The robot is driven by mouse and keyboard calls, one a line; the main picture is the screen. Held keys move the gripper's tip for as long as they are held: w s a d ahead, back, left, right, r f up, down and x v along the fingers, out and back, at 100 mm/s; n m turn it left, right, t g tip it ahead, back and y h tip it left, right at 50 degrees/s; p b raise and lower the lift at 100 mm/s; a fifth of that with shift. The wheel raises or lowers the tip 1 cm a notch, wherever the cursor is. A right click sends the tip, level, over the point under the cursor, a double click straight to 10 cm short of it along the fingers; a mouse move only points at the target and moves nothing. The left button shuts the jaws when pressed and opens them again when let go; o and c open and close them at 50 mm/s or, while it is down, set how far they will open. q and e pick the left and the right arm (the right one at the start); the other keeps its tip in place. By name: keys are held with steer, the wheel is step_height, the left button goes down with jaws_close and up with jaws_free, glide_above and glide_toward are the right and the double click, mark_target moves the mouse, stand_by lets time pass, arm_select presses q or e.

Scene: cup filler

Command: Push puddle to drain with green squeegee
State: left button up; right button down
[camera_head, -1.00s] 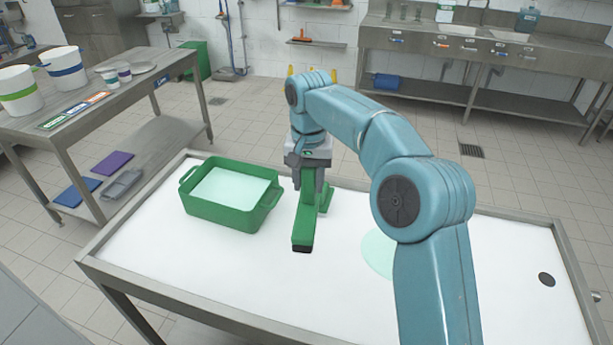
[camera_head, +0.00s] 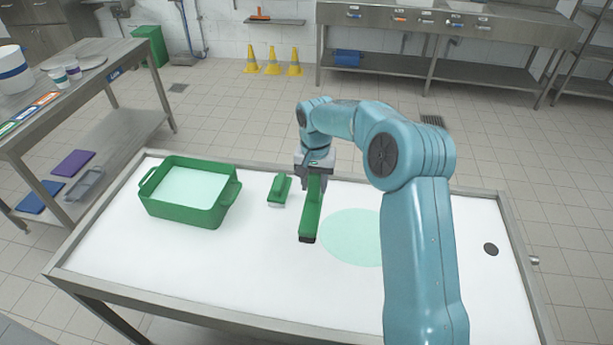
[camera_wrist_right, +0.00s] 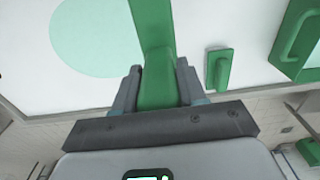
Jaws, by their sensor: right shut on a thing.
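The green squeegee (camera_head: 312,210) is held by my right gripper (camera_head: 315,180), which is shut on it; its dark-edged end points toward the table's front. It also shows between the fingers in the right wrist view (camera_wrist_right: 157,60). The pale green puddle (camera_head: 350,238) lies just right of the squeegee, partly hidden by my right arm. The drain (camera_head: 491,249) is a dark round spot at the table's right end. I cannot tell whether the squeegee touches the table. My left gripper is not in view.
A green tub (camera_head: 188,212) with pale liquid stands at the table's left. A small green brush-like block (camera_head: 279,191) lies between tub and squeegee. The white table (camera_head: 190,270) has a raised metal rim and is clear between puddle and drain, except where my arm blocks the view.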

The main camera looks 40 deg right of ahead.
mark_target(314, 203)
step_height(314, 203, down, 9)
steer(key=b, duration=0.6)
steer(key=shift+w+d+r, duration=0.1)
steer(key=shift+w+r, duration=0.05)
steer(key=shift+r, duration=0.1)
steer(key=shift+f+b, duration=0.5)
steer(key=shift+f, duration=0.3)
